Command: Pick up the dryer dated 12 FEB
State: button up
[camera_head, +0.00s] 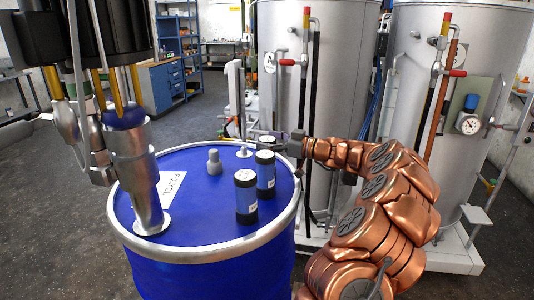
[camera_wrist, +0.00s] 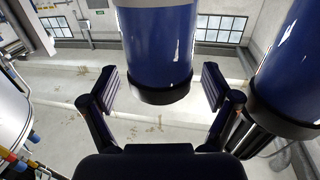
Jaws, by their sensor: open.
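Two dark blue and black cylinders with pale round tops stand on the blue drum's lid in the head view, the nearer cylinder (camera_head: 246,197) and the farther cylinder (camera_head: 265,174). I take them for the dryers; no date is readable on either. My gripper (camera_head: 272,140) is at the far cylinder, near its top. In the wrist view my gripper (camera_wrist: 158,88) is open, with one blue, black-ended cylinder (camera_wrist: 158,45) between its fingers and visible gaps on both sides. The other cylinder (camera_wrist: 299,65) is just outside the right finger.
The blue drum (camera_head: 210,225) has a metal rim, a white label (camera_head: 172,190) and a grey plug (camera_head: 214,162). A metal nozzle assembly (camera_head: 136,180) stands on the lid's left. Large silver tanks (camera_head: 340,75) with pipes and valves are close behind my arm.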

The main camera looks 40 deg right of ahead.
grip_shut()
dwell(0.8)
